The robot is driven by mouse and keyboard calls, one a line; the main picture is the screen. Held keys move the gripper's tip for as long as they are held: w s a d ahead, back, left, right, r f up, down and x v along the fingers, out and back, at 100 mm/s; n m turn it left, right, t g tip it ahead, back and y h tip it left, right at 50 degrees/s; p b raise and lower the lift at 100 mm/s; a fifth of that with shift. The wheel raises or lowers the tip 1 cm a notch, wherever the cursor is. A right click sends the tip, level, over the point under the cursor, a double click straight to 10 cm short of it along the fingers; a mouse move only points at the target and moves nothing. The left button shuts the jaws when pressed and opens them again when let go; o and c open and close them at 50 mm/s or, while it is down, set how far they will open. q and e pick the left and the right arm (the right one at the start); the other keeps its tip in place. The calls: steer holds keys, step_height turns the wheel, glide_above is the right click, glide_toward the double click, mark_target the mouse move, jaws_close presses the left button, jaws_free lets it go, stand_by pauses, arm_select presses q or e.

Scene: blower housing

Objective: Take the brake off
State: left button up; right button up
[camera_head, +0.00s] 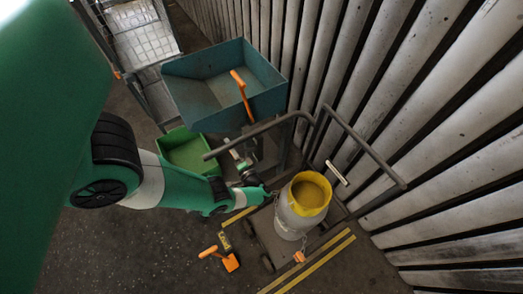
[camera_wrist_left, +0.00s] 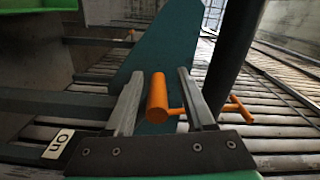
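My left gripper (camera_wrist_left: 158,74) is open, with its two grey fingers apart. An orange handle (camera_wrist_left: 157,97) with a short side stem shows in the gap between them in the wrist view; I cannot tell whether it touches a finger. A small pale label reading "on", upside down (camera_wrist_left: 58,143), is left of the fingers. A second orange handle (camera_wrist_left: 235,108) is farther off, right of a dark post. In the head view, my left arm reaches to between the green bin and the trolley; its fingertips are hard to make out. No right gripper shows.
A trolley with a grey rail (camera_head: 365,150) carries a pale drum (camera_head: 291,222) with a yellow top. A teal hopper (camera_head: 190,98) has an orange lever (camera_head: 241,90). A green bin (camera_head: 187,152) is below. An orange piece (camera_head: 228,263) is on the floor. Slatted wall at right.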

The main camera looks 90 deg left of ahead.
arm_select(q)
steer(key=b+v, duration=0.1)
steer(key=v, duration=1)
steer(key=shift+d, duration=0.1)
steer(key=shift+w, duration=0.1)
